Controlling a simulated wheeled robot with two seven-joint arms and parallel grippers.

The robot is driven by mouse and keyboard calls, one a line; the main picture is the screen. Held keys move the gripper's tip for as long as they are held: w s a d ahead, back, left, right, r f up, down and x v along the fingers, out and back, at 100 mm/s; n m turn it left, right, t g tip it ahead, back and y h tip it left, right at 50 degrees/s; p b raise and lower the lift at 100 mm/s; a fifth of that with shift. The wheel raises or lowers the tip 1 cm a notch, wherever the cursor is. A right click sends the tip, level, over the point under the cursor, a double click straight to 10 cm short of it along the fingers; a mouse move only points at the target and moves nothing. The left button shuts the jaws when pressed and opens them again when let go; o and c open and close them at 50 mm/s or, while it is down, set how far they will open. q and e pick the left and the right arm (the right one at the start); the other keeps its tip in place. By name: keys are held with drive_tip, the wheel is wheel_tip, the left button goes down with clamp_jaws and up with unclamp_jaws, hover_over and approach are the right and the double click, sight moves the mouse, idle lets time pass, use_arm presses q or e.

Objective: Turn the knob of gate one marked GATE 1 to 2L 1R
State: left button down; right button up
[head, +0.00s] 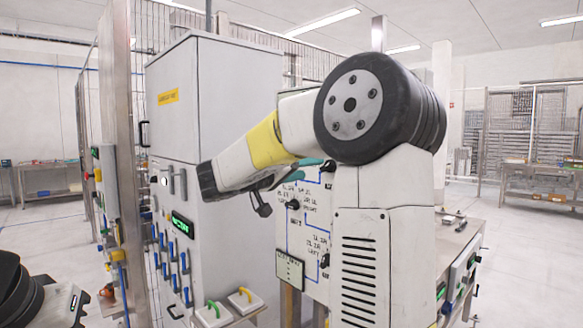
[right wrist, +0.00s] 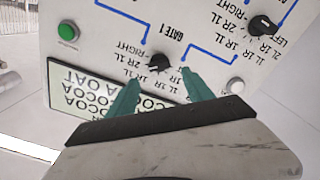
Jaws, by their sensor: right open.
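The GATE 1 knob (right wrist: 158,65) is a small black dial on a white panel (right wrist: 210,22). The panel appears upside down in the right wrist view, with printed settings around the knob, 2L 1R among them. I cannot tell its pointer's exact setting. My right gripper (right wrist: 161,77) has two teal fingers, open, one on each side of the knob; contact is not clear. My left gripper is not in view.
Another black knob (right wrist: 262,25) sits at upper right in the wrist view. A green button (right wrist: 68,32), a white button (right wrist: 236,86) and a COCOA/OAT display (right wrist: 75,100) are nearby. A grey cabinet (head: 225,100) stands left of the panel in the head view.

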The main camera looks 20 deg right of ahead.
sight(324, 166)
drive_tip(key=x, duration=0.5)
drive_tip(key=shift+w+d, duration=0.1)
drive_tip(key=shift+d, duration=0.3)
clamp_jaws()
